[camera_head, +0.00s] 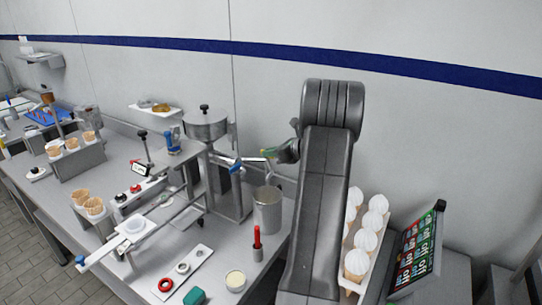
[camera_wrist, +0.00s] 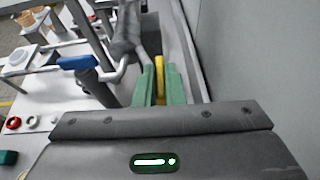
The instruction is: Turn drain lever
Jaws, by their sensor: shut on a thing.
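A metal machine with a round hopper (camera_head: 206,128) stands on the steel table, with pipes on its right side. A blue handle (camera_head: 235,165) sits on a pipe there; it also shows in the wrist view (camera_wrist: 78,62), left of my fingers and apart from them. My gripper (camera_head: 267,153) reaches in from the right, beside the machine. In the wrist view its green fingers (camera_wrist: 160,84) are shut on a yellow handle (camera_wrist: 160,64), which appears to be the drain lever. The head view mostly hides the yellow handle behind the fingers. A metal pot (camera_head: 267,212) stands below the pipes.
The wall is close behind my gripper. A rack of white-topped cones (camera_head: 366,242) and a display board (camera_head: 415,250) stand to the right. A red-handled tool (camera_head: 257,243), a white tray (camera_head: 181,273) and a cup (camera_head: 235,281) lie in front.

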